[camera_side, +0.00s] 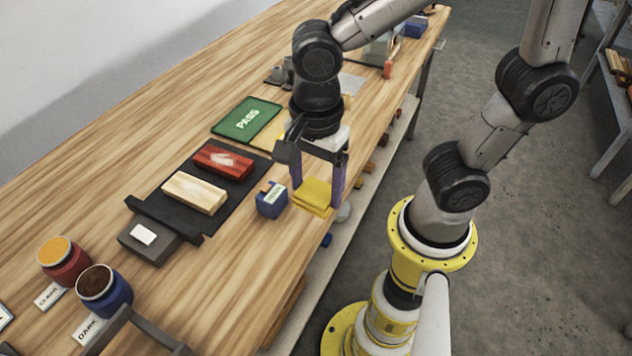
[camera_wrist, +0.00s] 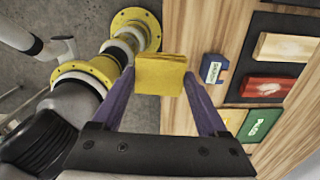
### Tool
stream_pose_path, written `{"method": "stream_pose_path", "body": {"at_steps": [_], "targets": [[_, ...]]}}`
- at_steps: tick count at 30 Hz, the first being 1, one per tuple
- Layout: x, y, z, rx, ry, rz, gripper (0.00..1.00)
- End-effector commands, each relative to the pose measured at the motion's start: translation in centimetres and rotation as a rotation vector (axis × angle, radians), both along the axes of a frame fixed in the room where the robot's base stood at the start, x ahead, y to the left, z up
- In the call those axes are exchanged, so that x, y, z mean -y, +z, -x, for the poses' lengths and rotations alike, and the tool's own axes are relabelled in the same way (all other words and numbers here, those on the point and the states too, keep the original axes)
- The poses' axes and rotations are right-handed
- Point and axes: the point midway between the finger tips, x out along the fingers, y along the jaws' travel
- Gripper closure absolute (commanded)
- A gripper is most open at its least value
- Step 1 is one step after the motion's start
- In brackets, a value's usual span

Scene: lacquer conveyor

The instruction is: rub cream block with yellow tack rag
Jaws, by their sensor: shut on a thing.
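The cream block (camera_side: 195,192) lies on a long black mat (camera_side: 190,222), in front of a red block (camera_side: 222,160) with a white smear. In the wrist view the cream block (camera_wrist: 287,47) is at the upper right, with a faint pale patch on top. My gripper (camera_side: 317,193) is shut on the folded yellow tack rag (camera_side: 312,197) near the bench's right edge. The rag (camera_wrist: 160,75) sits between both purple fingertips in the wrist view, apart from the cream block. I cannot tell how far it is above the bench.
A small blue box (camera_side: 271,200) stands between the rag and the mat. Red (camera_side: 63,260) and blue (camera_side: 104,288) jars stand at the front left.

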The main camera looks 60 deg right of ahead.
Motion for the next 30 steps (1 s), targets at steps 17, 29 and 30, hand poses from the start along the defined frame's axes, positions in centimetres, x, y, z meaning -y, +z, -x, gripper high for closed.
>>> {"method": "stream_pose_path", "body": {"at_steps": [17,29,30], "targets": [[-4.0,3.9,-14.0,-0.003,0.105,0.001,0.68],[-2.3,-0.6,-25.0,-0.004,0.026,0.002,0.68],[-2.0,-1.2,-25.4,-0.003,0.018,0.001,0.68]]}}
